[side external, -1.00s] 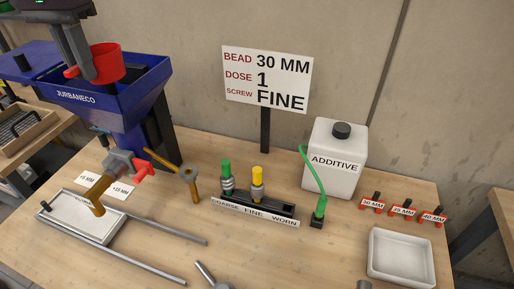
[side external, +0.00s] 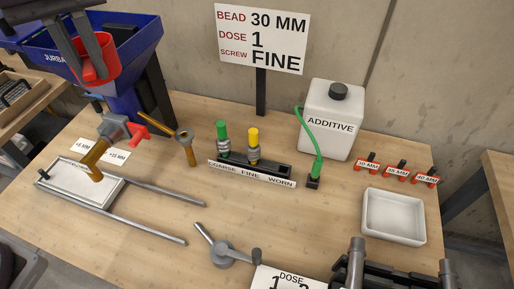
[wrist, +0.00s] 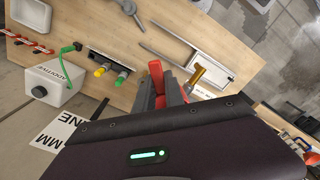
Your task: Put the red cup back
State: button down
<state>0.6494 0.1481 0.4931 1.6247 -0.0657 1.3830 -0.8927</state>
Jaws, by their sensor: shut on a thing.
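The red cup (side external: 96,68) is in my gripper (side external: 92,58), upper left in the side view. The dark fingers are shut on it and cover part of it. The cup overlaps the front of the blue hopper (side external: 130,55) in the picture; how far apart they are I cannot tell. In the wrist view a narrow red part of the cup (wrist: 157,84) shows beside my gripper (wrist: 172,88); the rest is hidden. The cup's contents are not visible.
Below the hopper stands a brass nozzle with a red handle (side external: 138,131). Screws in a rack (side external: 252,170), a white additive jug (side external: 331,118), an empty white tray (side external: 393,217) and red tags (side external: 397,171) stand on the bench.

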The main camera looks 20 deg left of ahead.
jog(key=w+d+f+m, duration=0.35)
jog(key=d+f, duration=0.45)
jog(key=f, duration=0.3)
jog(key=w+d+f+m, duration=0.2)
jog(key=w+d+f, duration=0.3)
jog(key=d+f, duration=0.45)
jog(key=s+d+f+m, duration=0.1)
jog(key=d+f, duration=0.1)
jog(key=f, duration=0.5)
jog(key=s+d+f+m, duration=0.1)
jog(key=d+f, duration=0.2)
jog(key=f, duration=0.4)
jog(key=d+f+m, duration=0.1)
jog(key=d+f, duration=0.2)
jog(key=f, duration=0.4)
jog(key=shift+s+f, duration=0.35)
jog(key=shift+s, duration=0.05)
jog(key=shift+a, duration=0.1)
jog(key=shift+f, duration=0.15)
jog(key=c, duration=1.6)
grip_release()
jog(key=shift+o, duration=1)
